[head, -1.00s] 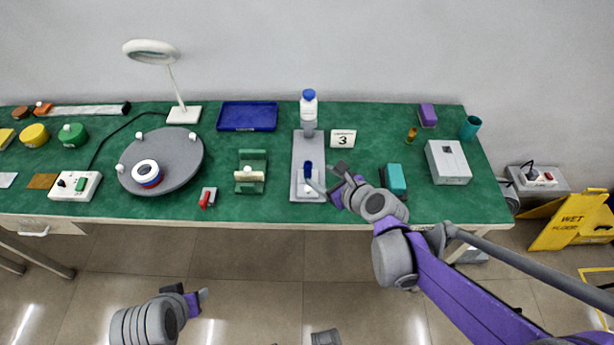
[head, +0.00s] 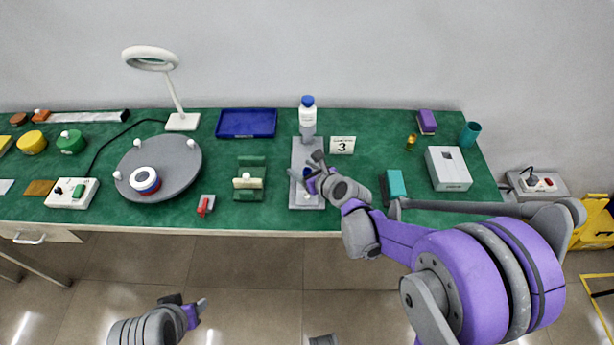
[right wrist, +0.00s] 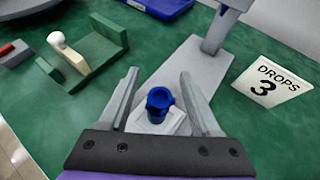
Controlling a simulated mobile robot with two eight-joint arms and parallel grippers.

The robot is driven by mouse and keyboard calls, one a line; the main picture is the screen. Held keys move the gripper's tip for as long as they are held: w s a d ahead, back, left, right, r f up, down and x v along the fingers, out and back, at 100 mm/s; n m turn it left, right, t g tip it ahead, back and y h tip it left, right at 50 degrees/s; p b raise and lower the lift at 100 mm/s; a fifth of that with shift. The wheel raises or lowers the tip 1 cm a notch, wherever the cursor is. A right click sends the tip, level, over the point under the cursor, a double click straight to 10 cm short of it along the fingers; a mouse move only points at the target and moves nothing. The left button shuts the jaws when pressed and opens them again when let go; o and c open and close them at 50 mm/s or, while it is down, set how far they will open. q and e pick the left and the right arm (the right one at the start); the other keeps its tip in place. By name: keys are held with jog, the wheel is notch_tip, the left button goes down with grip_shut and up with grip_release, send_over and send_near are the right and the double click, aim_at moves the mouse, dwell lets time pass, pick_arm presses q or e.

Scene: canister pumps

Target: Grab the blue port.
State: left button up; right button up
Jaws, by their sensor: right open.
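The blue port (right wrist: 158,103) is a short blue cylinder standing upright on a pale square block, on a grey base plate (right wrist: 211,95). In the right wrist view it sits between the two fingers of my right gripper (right wrist: 157,92), which is open with a gap on both sides. In the head view the right gripper (head: 306,174) is over the front of the grey base plate and hides most of the port. My left gripper (head: 188,304) is low in the head view, away from the table; whether it is open I cannot tell.
A bottle with a blue cap (head: 308,118) stands at the back of the base plate. A card marked 3 (head: 342,145) is to its right. A green stand (head: 250,190) is to the left, a teal block (head: 396,184) to the right. A blue tray (head: 247,123) lies behind.

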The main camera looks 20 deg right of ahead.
jog(key=shift+w+f, duration=0.1)
jog(key=shift+w, duration=0.1)
grip_shut()
dwell(0.4)
